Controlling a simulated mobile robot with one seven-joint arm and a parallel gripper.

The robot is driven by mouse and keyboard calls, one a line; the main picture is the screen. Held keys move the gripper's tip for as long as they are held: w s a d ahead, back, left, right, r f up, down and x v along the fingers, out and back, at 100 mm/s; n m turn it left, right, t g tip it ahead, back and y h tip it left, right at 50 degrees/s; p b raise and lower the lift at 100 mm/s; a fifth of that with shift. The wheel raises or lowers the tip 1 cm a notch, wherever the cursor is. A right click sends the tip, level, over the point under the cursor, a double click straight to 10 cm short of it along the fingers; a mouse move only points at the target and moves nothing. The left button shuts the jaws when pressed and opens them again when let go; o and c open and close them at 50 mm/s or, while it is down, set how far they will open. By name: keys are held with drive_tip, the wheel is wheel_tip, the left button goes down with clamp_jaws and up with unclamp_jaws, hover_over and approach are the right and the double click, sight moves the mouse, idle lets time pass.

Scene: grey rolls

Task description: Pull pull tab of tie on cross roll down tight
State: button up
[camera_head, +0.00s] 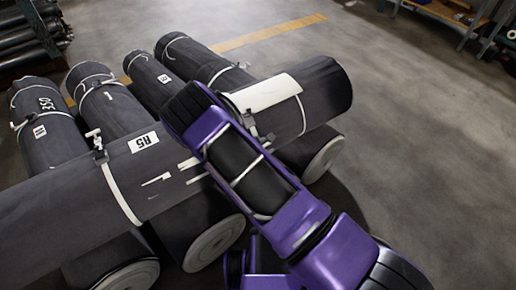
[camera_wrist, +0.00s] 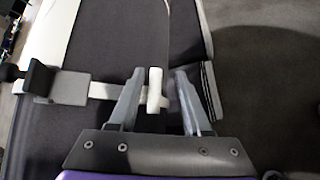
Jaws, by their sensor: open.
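The dark grey cross roll (camera_head: 315,95) lies across several rolls. In the head view its left tie (camera_head: 122,190) has a buckle (camera_head: 99,152) and a white end piece (camera_head: 93,134). Its right tie (camera_head: 302,115) is partly hidden by my arm, with a dark buckle (camera_head: 250,120) beside the arm. In the wrist view my gripper (camera_wrist: 160,75) is open around a white pull tab (camera_wrist: 155,88), with gaps on both sides. The tab sits on a white strap (camera_wrist: 103,91) running left to a grey buckle (camera_wrist: 69,88). My fingertips cannot be made out in the head view.
Supporting rolls (camera_head: 50,125) lie side by side underneath, with ties of their own. A white sheet (camera_head: 265,93) is on the cross roll near my arm. Stacked rolls (camera_head: 28,38) stand at the upper left and a shelf (camera_head: 440,12) at the upper right. Floor (camera_head: 420,120) at right is clear.

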drive_tip(key=p+v, duration=0.2)
drive_tip(key=v, duration=1.4)
drive_tip(key=shift+s+a, duration=0.1)
